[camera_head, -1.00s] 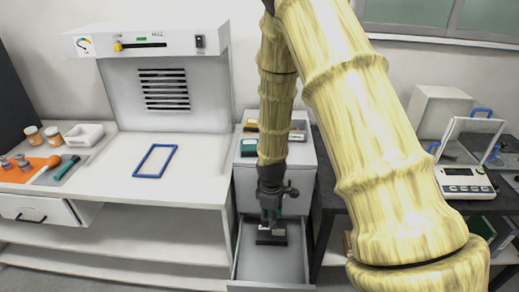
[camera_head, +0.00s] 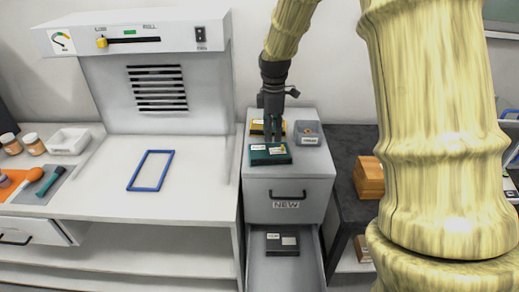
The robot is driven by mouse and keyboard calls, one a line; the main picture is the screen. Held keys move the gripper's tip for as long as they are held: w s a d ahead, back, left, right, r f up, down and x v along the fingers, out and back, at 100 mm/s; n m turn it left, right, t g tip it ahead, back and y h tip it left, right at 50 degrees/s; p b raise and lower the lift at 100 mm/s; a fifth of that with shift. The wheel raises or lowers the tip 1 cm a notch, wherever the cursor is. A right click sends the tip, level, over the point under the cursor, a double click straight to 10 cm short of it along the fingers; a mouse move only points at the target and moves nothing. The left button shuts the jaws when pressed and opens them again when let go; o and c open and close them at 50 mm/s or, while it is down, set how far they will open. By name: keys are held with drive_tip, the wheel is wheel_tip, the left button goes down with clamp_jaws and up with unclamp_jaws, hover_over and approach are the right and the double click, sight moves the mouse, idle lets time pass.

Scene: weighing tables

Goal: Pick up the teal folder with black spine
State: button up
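The teal folder with black spine (camera_head: 262,158) lies flat on top of the white drawer cabinet, near its front edge. It has a pale label and a small yellowish mark on its top. My gripper (camera_head: 273,137) points down over the back edge of this folder. Its two dark fingers show apart with a narrow gap, and nothing is seen between them. I cannot tell whether the fingertips touch the folder. A yellow folder with a dark edge (camera_head: 257,127) lies just behind, partly hidden by my gripper.
A grey box-like item (camera_head: 308,134) sits right of the folders on the cabinet. The drawer (camera_head: 262,275) below, labelled NEW above, is open with a black folder (camera_head: 282,243) inside. Left is a white bench with a blue frame (camera_head: 150,170). Wooden boxes (camera_head: 369,176) stand right.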

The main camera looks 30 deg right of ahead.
sight(272, 159)
drive_tip(key=shift+s+f+p, duration=0.2)
drive_tip(key=shift+s+f, duration=0.05)
drive_tip(key=shift+f, duration=0.3)
drive_tip(key=shift+s+f+p, duration=0.2)
drive_tip(key=shift+s+f, duration=0.05)
drive_tip(key=shift+f, duration=0.3)
drive_tip(key=f, duration=0.1)
drive_tip(key=w+f, duration=0.1)
drive_tip(key=f, duration=0.1)
drive_tip(key=shift+w+a, duration=0.15)
drive_tip(key=shift+a, duration=0.15)
drive_tip(key=shift+s+d+f+p, duration=0.1)
drive_tip(key=shift+s+f+p, duration=0.1)
drive_tip(key=shift+s+p, duration=0.4)
drive_tip(key=shift+f+p, duration=0.85)
drive_tip(key=shift+f, duration=1.5)
clamp_jaws()
